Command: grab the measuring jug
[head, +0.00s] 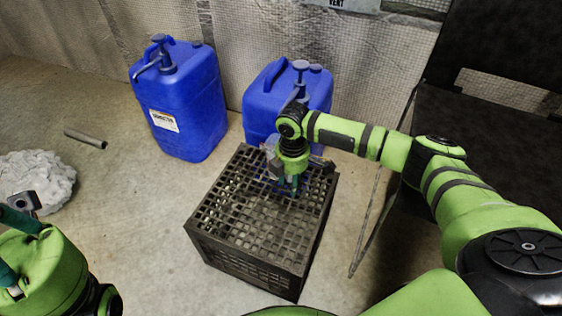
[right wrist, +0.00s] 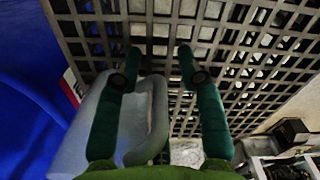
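The measuring jug (right wrist: 92,130) is pale, grey and translucent. In the right wrist view it stands at the left of my right gripper (right wrist: 160,56), with its looped handle reaching between the two green fingers. The fingers are apart, and a gap shows between the handle and the right finger. In the head view my right gripper (head: 289,184) points down over the far part of the dark crate and hides most of the jug (head: 270,147). My left gripper (head: 22,212) is only partly in view at the left edge, and its opening does not show.
The dark grid-topped crate (head: 215,228) stands on the concrete floor. Two blue jerrycans with pumps, one left (head: 190,108) and one right (head: 262,108), stand behind it. A grey pipe piece (head: 86,138) and a pale rock-like lump (head: 38,180) lie at left.

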